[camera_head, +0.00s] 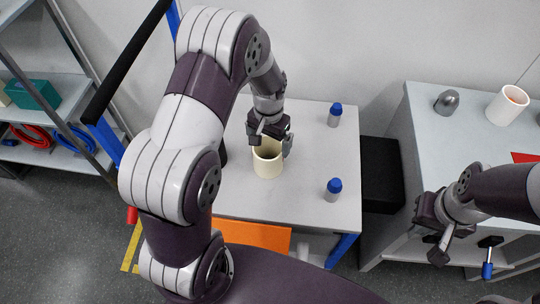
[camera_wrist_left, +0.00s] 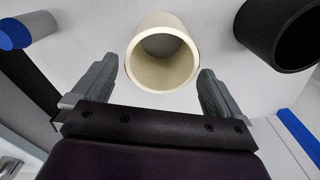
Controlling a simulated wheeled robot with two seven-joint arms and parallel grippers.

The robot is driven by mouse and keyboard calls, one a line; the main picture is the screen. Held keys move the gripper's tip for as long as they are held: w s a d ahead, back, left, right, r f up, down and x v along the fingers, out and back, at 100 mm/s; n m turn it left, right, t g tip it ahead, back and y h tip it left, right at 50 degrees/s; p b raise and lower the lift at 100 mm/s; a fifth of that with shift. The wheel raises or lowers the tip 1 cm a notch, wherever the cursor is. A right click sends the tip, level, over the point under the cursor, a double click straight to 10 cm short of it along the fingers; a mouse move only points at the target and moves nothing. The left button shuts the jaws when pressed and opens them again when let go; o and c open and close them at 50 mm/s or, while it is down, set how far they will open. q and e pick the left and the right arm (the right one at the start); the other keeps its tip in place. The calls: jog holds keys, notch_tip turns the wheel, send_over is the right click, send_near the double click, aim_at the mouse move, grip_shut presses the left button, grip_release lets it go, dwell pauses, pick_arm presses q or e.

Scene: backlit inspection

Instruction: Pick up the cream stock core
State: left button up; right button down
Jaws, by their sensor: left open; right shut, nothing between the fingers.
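The cream stock core (camera_head: 267,163) is a hollow cylinder standing upright on the grey table (camera_head: 310,205). My left gripper (camera_head: 270,147) is open just above and behind it in the head view, hiding part of its rim. In the left wrist view the cream stock core (camera_wrist_left: 162,57) lies ahead, between the lines of the two open fingers (camera_wrist_left: 160,85), and I cannot tell whether they touch it. My right gripper (camera_head: 438,245) is shut and empty, away at the right near the second bench.
Two blue-capped bottles (camera_head: 333,190) (camera_head: 335,115) stand to the right on the table. A dark hollow cylinder (camera_wrist_left: 282,32) is beside the core in the wrist view. An orange panel (camera_head: 255,235) lies at the table's front.

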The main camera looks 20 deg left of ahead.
aim_at(268, 152)
pick_arm(q)
notch_tip(268, 152, down, 6)
jog(key=shift+a+r+b, duration=0.1)
jog(key=shift+a+b, duration=0.05)
jog(key=shift+b, duration=0.3)
jog(key=shift+r, duration=0.1)
jog(key=c, duration=0.7)
jog(key=shift+c, duration=0.2)
jog(key=shift+r, duration=0.1)
